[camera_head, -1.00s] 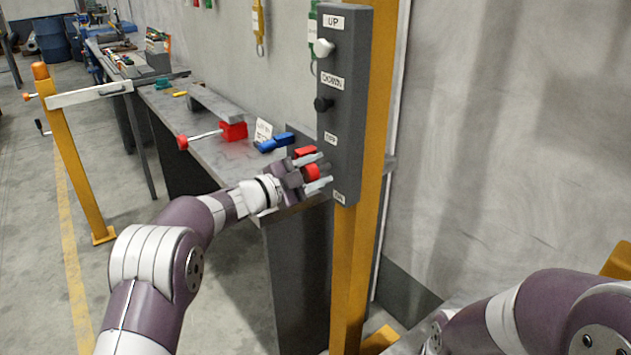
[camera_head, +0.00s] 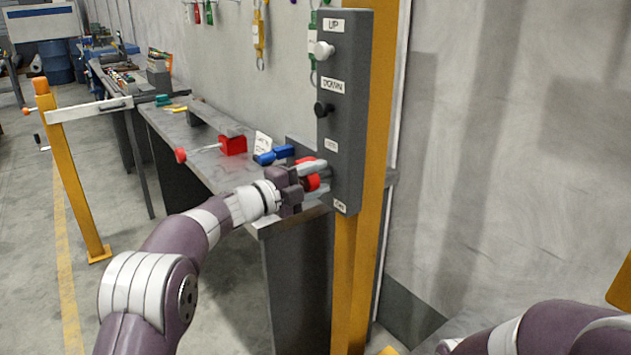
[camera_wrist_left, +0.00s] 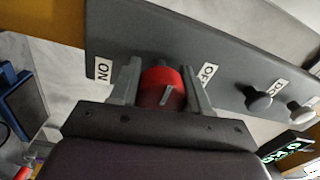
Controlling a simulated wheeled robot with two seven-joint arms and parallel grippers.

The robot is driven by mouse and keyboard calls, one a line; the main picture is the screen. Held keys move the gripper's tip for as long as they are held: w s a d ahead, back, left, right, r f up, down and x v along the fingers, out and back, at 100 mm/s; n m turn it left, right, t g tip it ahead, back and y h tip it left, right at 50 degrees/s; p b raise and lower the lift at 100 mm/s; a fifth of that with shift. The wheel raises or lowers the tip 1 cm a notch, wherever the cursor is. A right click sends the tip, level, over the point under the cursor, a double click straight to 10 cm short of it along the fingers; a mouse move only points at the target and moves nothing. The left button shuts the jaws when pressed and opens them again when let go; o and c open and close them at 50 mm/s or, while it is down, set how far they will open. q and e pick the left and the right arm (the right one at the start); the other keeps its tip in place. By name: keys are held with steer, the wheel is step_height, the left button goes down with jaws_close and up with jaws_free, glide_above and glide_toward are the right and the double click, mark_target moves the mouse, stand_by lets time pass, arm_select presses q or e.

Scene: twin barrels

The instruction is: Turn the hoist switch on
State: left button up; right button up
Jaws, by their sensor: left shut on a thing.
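The grey hoist control box (camera_head: 347,110) is mounted on a yellow post, with a white UP button (camera_head: 322,50), a black DOWN button (camera_head: 323,108) and OFF and ON labels lower down. The red rotary switch (camera_head: 312,183) sits between the OFF and ON labels. My left gripper (camera_head: 316,178) is at the switch, its fingers on either side of it. In the left wrist view the gripper (camera_wrist_left: 161,85) is shut on the red knob (camera_wrist_left: 162,88), which has a pale pointer mark, slightly tilted. My right arm shows at the lower right; its gripper is out of view.
A grey workbench (camera_head: 200,150) behind my left arm holds a red tool (camera_head: 232,145) and a blue tool (camera_head: 273,155). A yellow barrier post (camera_head: 72,170) stands at the left. The wall at the right is bare.

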stand_by(0.3)
arm_select(q)
steer(key=o, duration=1.1)
steer(key=shift+c, duration=0.2)
steer(key=v, duration=1.2)
steer(key=shift+s+a, duration=0.2)
steer(key=shift+a, duration=0.1)
steer(key=shift+f, duration=0.1)
